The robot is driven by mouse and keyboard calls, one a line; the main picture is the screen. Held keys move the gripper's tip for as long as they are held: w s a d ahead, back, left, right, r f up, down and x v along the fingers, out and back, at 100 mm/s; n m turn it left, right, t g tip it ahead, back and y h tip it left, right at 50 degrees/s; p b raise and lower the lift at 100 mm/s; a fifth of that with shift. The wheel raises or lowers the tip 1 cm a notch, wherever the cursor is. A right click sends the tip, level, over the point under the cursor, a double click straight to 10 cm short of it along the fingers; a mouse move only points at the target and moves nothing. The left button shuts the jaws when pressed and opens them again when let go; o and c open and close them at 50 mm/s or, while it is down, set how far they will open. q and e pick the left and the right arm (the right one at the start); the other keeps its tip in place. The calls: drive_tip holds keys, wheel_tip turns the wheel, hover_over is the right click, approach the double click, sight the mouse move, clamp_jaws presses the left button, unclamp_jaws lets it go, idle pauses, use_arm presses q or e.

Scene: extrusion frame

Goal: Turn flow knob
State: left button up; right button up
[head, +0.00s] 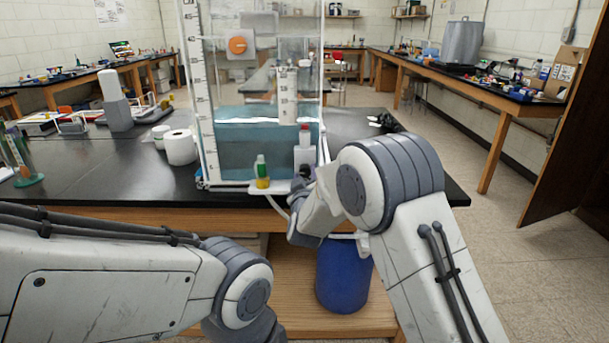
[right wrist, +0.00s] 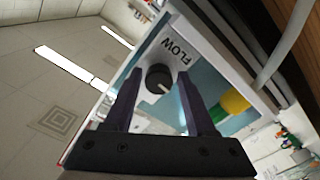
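The flow knob (right wrist: 158,77) is a round black knob with a pale pointer mark, on a white panel beside the printed word FLOW. In the right wrist view my right gripper (right wrist: 158,88) is open, with one dark finger to each side of the knob. I cannot tell whether either finger touches it. In the head view my right gripper (head: 303,188) is at the front lower right of the water tank (head: 255,145), mostly hidden by my wrist.
A green-and-yellow fitting (head: 262,172) stands close left of my right gripper. A blue bin (head: 343,275) is below the black bench (head: 110,205). White rolls (head: 180,147) stand left of the tank.

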drive_tip(key=shift+o, duration=0.4)
drive_tip(key=shift+r, duration=0.1)
drive_tip(key=s+b, duration=0.1)
drive_tip(key=s, duration=0.9)
drive_tip(key=shift+s, duration=0.25)
drive_tip(key=s+d+f+m+g+y, duration=0.1)
drive_tip(key=s+d+f+m+g, duration=0.2)
drive_tip(key=s+d+f+g, duration=0.6)
drive_tip(key=s+d+f+m+g+h, duration=0.1)
drive_tip(key=s+d+f+m+g, duration=0.15)
drive_tip(key=s+d, duration=0.35)
drive_tip(key=s+d+f+m+g, duration=0.1)
drive_tip(key=s+d+f+g, duration=0.2)
drive_tip(key=s, duration=0.6)
drive_tip(key=s+a+r+n+g+y+p, duration=0.1)
drive_tip(key=s+a+r+n+g+p, duration=0.2)
drive_tip(key=s+a+r+n+p, duration=0.4)
drive_tip(key=s+a+r+p, duration=0.1)
drive_tip(key=s+a+r, duration=0.5)
drive_tip(key=s+r, duration=0.1)
drive_tip(key=shift+s+a+r+p, duration=0.15)
drive_tip(key=shift+a+r+p, duration=0.15)
drive_tip(key=shift+r, duration=0.45)
